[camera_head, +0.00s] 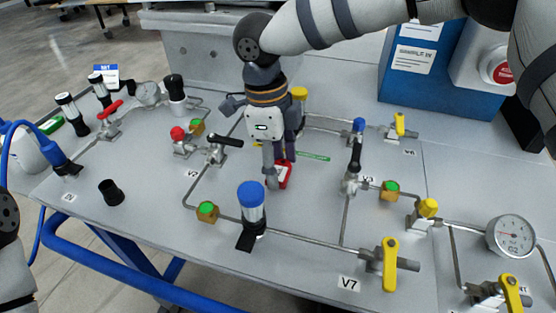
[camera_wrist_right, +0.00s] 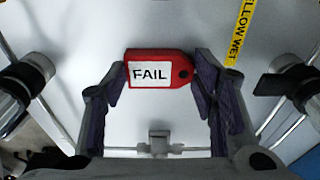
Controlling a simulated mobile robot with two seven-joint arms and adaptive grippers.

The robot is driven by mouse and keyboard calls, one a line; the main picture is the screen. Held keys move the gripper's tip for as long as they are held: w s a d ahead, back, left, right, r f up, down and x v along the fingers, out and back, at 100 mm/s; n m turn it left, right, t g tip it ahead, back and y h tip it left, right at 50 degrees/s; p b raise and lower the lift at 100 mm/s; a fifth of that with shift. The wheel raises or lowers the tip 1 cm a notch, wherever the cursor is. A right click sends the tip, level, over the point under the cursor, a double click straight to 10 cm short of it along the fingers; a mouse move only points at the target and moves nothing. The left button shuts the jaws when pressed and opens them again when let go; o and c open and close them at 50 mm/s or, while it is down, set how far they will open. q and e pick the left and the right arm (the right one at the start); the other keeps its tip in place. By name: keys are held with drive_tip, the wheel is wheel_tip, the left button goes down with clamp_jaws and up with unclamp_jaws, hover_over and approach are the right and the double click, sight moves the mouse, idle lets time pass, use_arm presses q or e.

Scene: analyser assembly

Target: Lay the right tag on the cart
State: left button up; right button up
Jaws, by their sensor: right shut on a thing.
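My right gripper (camera_head: 279,168) points down over the middle of the grey work surface. It is shut on a red tag (camera_head: 284,175), which is partly hidden by the fingers in the head view. In the right wrist view the red tag (camera_wrist_right: 172,83) has a white label reading FAIL and a dark hole at its right end. The right gripper's fingers (camera_wrist_right: 162,70) hold it at its two ends. I cannot tell whether the tag touches the surface. My left gripper is not in view.
The grey work surface (camera_head: 130,215) has a blue tube frame (camera_head: 130,278). Pipes and valves surround the gripper. A blue-capped cylinder (camera_head: 251,208) stands in front of it, a black-handled valve (camera_head: 354,165) to its right. A green strip (camera_head: 313,156) lies close by. A black cup (camera_head: 111,192) stands left.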

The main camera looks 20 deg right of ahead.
drive_tip(key=o, duration=0.9)
drive_tip(key=shift+o, duration=0.2)
wheel_tip(320, 180, up, 12)
drive_tip(key=a, duration=0.1)
drive_tip(key=shift+w, duration=0.4)
drive_tip(key=shift+a, duration=0.1)
